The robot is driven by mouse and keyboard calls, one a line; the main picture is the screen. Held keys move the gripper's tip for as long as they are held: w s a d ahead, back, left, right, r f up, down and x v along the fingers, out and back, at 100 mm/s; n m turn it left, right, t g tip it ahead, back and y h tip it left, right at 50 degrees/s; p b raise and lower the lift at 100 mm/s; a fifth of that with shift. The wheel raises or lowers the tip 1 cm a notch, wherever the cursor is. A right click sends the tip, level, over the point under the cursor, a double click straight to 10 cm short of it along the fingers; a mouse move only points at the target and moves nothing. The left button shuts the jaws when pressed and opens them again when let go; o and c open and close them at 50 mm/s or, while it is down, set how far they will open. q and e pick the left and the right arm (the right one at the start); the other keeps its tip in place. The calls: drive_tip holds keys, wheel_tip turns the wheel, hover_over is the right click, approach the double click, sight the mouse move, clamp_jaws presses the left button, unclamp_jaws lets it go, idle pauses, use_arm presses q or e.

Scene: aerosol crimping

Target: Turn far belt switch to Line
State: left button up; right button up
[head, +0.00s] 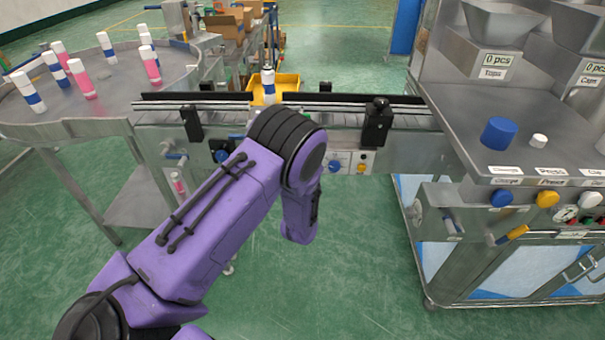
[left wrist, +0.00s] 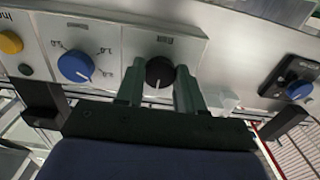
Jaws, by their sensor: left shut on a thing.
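A black round knob (left wrist: 161,70) with a white pointer line sits on a grey panel (left wrist: 220,50) in the left wrist view. My left gripper (left wrist: 158,84) is shut on it, one finger on each side. The pointer line runs down toward the gripper palm. The label above the knob is too small to read. In the head view my purple left arm reaches to the front of the belt conveyor (head: 225,118), and the gripper and knob are hidden behind the arm. My right gripper is in neither view.
A blue dial (left wrist: 75,66) and a yellow button (left wrist: 10,42) are left of the knob; another blue knob (left wrist: 299,90) is at the right. A round table (head: 110,80) with cans stands left, a steel bench (head: 450,110) right.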

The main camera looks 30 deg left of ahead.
use_arm(q)
drive_tip(key=o, duration=1)
drive_tip(key=shift+s, duration=0.1)
drive_tip(key=shift+o, duration=0.2)
drive_tip(key=shift+r, duration=0.1)
drive_tip(key=shift+d, duration=0.1)
drive_tip(key=b+v, duration=0.2)
drive_tip(key=v, duration=0.8)
drive_tip(key=shift+s, duration=0.3)
